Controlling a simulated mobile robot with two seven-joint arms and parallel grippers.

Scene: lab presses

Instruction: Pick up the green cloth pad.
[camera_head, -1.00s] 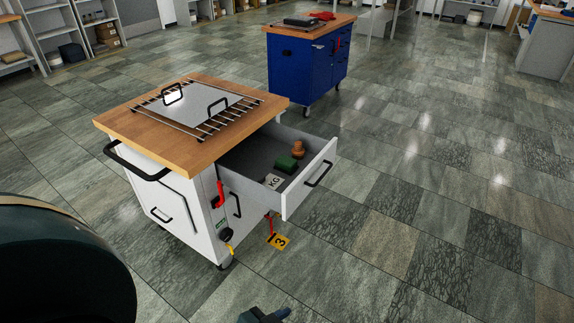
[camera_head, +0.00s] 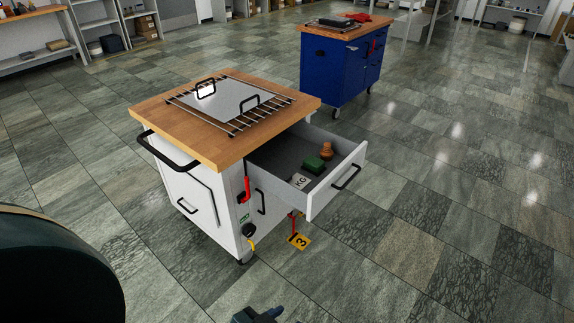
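The green cloth pad (camera_head: 314,164) lies inside the open drawer (camera_head: 336,184) of a white cart with a wooden top. It sits between a brown knobbed object (camera_head: 326,150) and a white block marked KG (camera_head: 299,181). A dark piece at the bottom edge (camera_head: 258,315) looks like the tip of one of my grippers, well below and apart from the cart. I cannot tell which arm it belongs to or whether it is open. No gripper is near the pad.
A metal plate with two black handles lies on a wire rack (camera_head: 230,103) on the cart top (camera_head: 150,115). A black handle bar (camera_head: 165,165) sticks out at the cart's left. A blue cabinet (camera_head: 330,70) stands behind. The floor on the right is clear.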

